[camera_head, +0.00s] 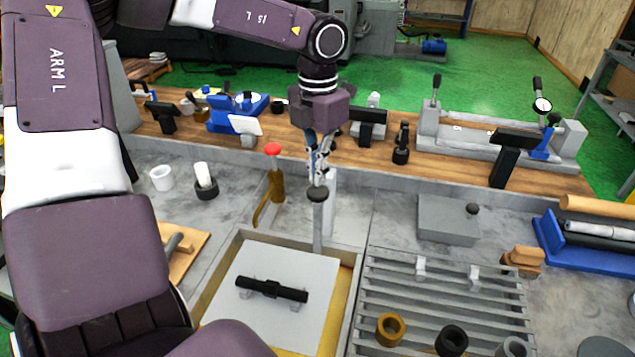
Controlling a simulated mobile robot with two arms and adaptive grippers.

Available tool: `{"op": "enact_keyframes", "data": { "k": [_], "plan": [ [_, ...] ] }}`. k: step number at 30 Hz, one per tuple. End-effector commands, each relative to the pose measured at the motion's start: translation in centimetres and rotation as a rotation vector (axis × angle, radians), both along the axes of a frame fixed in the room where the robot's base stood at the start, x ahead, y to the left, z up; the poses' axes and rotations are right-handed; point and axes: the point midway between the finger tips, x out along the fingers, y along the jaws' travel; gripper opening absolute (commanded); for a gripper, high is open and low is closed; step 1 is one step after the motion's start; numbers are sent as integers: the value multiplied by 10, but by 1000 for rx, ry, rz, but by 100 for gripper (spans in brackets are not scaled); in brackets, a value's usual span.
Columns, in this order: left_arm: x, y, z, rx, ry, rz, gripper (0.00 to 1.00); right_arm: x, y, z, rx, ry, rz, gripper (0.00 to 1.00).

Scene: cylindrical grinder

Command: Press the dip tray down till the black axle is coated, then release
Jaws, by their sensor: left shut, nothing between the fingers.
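The black axle (271,289) lies level on small supports over the pale plate of the dip tray (300,264), in the lower middle of the head view. A yellowish strip shows between the plate and the tray's frame. A grey post with a dark round knob (317,194) stands at the tray's far edge. My left gripper (318,182) points down with its fingers shut and empty, right over the knob. I cannot tell whether the fingertips touch it. My right gripper is out of view.
A slatted rack (445,292) with several rings stands right of the tray. A red-topped brown pump-like item (274,172) stands just left of my left gripper. A grey box (447,220) and a blue tray (590,250) lie further right. My left arm covers the left side.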

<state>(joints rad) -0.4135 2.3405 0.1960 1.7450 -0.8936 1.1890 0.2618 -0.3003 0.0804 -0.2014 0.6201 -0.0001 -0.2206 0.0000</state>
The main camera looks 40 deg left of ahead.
Motion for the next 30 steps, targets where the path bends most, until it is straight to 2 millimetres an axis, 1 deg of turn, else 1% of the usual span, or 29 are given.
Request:
{"op": "enact_keyframes", "data": {
  "k": [13, 30],
  "plan": [
    [0, 0, -2, 0, 0, 0, 0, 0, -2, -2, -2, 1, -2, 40],
    [0, 0, -26, 0, 1, 0, 0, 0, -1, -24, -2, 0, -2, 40]
  ]
}}
